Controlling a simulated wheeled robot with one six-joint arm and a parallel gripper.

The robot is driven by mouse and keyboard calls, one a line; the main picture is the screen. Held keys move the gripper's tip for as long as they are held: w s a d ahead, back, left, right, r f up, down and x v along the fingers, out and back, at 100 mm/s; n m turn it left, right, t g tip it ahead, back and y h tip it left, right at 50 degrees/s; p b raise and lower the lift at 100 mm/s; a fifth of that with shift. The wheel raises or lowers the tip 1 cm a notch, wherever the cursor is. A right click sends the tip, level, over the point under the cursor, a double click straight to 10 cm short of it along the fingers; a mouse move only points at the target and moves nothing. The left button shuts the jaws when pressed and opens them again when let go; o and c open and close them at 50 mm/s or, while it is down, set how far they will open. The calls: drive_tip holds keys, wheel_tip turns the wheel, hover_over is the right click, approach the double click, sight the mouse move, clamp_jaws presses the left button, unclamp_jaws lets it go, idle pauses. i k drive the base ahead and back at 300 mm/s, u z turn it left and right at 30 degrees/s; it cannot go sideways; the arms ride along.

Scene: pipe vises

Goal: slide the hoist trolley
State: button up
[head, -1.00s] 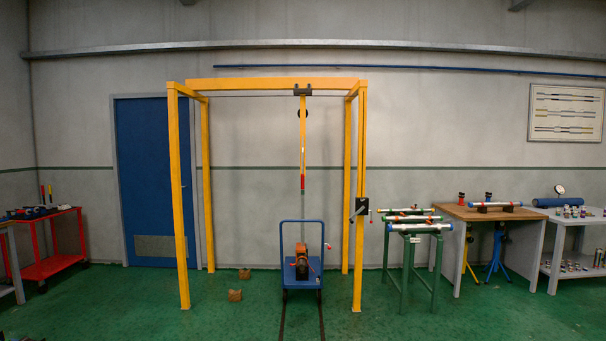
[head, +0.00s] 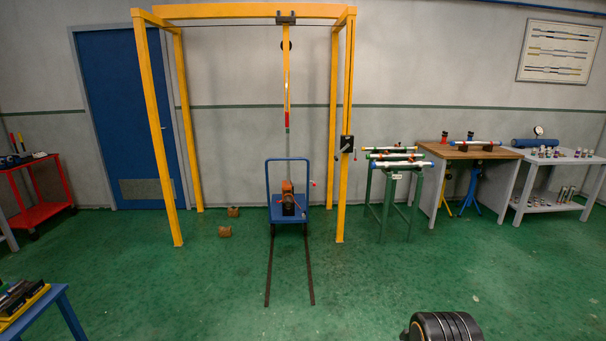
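The hoist trolley (head: 286,19) is a small dark block on the front top beam of the yellow gantry (head: 220,11), right of the beam's middle. A long yellow bar (head: 286,75) with a red and green lower end hangs from it. Below stands a blue cart (head: 288,213) with an orange and black device (head: 288,198) on it. A dark box with a crank (head: 346,145) is on the gantry's right front post.
Two dark floor rails (head: 269,270) run forward from the cart. Two brown blocks (head: 225,231) lie left of it. Green pipe stands (head: 391,190) and a workbench (head: 463,153) are right. A blue table (head: 47,301) is at the lower left. The green floor in front is mostly clear.

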sight(286, 45)
drive_tip(key=u, duration=0.35)
drive_tip(key=i, duration=1.6)
drive_tip(key=u, duration=0.5)
drive_tip(key=i, duration=2.45)
drive_tip(key=z, duration=0.05)
